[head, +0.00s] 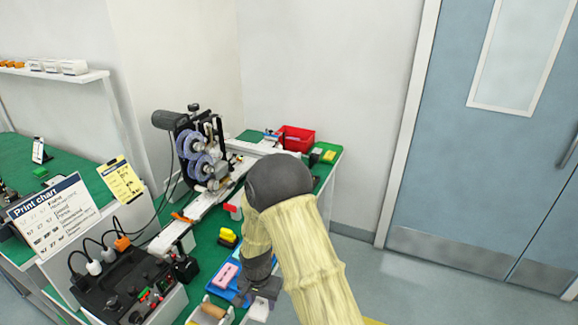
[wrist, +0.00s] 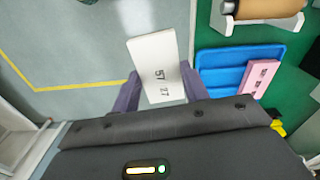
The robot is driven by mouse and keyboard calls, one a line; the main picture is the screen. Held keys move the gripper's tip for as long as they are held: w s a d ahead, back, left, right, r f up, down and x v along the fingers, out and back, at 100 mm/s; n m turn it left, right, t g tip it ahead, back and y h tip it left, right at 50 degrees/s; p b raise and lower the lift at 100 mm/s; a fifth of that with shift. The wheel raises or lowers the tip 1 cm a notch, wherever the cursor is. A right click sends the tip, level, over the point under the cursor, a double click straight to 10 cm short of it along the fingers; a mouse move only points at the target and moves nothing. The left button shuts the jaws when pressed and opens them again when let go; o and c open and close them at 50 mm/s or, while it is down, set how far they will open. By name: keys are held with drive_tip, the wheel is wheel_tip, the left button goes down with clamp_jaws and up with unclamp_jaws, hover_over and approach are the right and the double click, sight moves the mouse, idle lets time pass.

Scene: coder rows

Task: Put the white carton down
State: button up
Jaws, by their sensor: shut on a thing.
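The white carton (wrist: 157,62) is between the two fingers of my gripper (wrist: 160,88) in the wrist view, with dark printed digits on its face. My gripper is shut on it. In the head view my gripper (head: 262,287) is at the lower middle, partly hidden by my arm, and a white piece of the carton (head: 258,309) shows just below it. In the wrist view the carton appears over the grey floor, just beside the table edge. The blue tray (wrist: 211,80) lies on the green table to its right, with a pink box (wrist: 262,78) on it.
A holder with a brown roll (wrist: 265,10) stands above the tray in the wrist view. In the head view, a labelling machine (head: 200,150), a black control box (head: 125,285) and a red bin (head: 297,138) crowd the green table. A blue door (head: 470,150) is at right.

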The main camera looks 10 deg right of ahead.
drive_tip(key=s+d+f+n, duration=0.1)
drive_tip(key=d+f+n, duration=0.1)
drive_tip(key=f, duration=0.6)
drive_tip(key=s+d+f+n+b, duration=0.1)
drive_tip(key=s+d+f+n, duration=0.1)
drive_tip(key=d+f, duration=0.2)
drive_tip(key=s+d+f+n+b, duration=0.1)
drive_tip(key=d+f, duration=0.3)
drive_tip(key=f, duration=0.7)
drive_tip(key=shift+s+f+n, duration=0.15)
drive_tip(key=shift+f+n, duration=0.2)
drive_tip(key=shift+n, duration=0.25)
drive_tip(key=shift+s, duration=0.1)
